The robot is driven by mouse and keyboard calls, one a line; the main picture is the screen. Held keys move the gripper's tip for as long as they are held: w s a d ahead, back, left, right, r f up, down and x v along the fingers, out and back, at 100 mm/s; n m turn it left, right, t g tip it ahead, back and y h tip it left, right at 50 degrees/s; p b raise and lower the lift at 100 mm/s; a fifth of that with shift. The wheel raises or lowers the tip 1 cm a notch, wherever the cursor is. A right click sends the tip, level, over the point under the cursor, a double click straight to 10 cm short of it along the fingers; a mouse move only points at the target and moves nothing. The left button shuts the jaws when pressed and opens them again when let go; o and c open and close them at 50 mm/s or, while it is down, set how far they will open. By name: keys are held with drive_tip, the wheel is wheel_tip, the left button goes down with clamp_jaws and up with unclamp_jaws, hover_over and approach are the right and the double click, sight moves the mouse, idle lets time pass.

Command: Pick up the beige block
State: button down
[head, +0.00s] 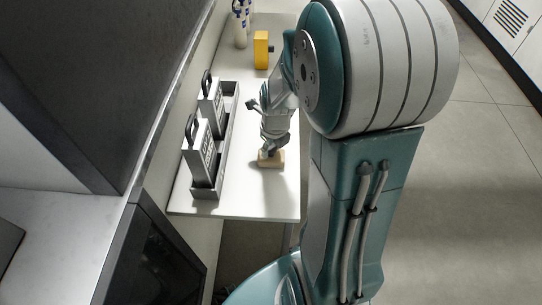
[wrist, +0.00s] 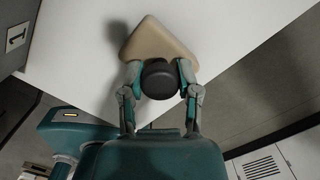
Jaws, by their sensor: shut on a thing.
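The beige block (head: 277,159) is at the white table's near end in the head view, below my gripper (head: 268,150). In the wrist view the beige block (wrist: 158,40) shows as a flat-faced piece with a corner pointing up. The two fingers of my gripper (wrist: 160,72) reach its lower edge, one on each side. My gripper is shut on the block. The block looks to be at or just above the tabletop; I cannot tell whether it touches.
On the white table (head: 245,203), a grey tray (head: 207,192) left of the block holds two grey containers with black handles (head: 200,150). A yellow box (head: 261,50) and white bottles (head: 240,25) stand at the far end. A dark panel rises along the left.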

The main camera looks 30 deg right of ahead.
drive_tip(key=shift+r, duration=0.3)
drive_tip(key=r, duration=0.3)
drive_tip(key=shift+s+r, duration=0.1)
drive_tip(key=shift+s, duration=0.15)
drive_tip(key=s+r, duration=0.9)
drive_tip(key=s, duration=0.4)
drive_tip(key=shift+s+a, duration=0.3)
drive_tip(key=shift+a, duration=0.15)
drive_tip(key=shift+r, duration=0.1)
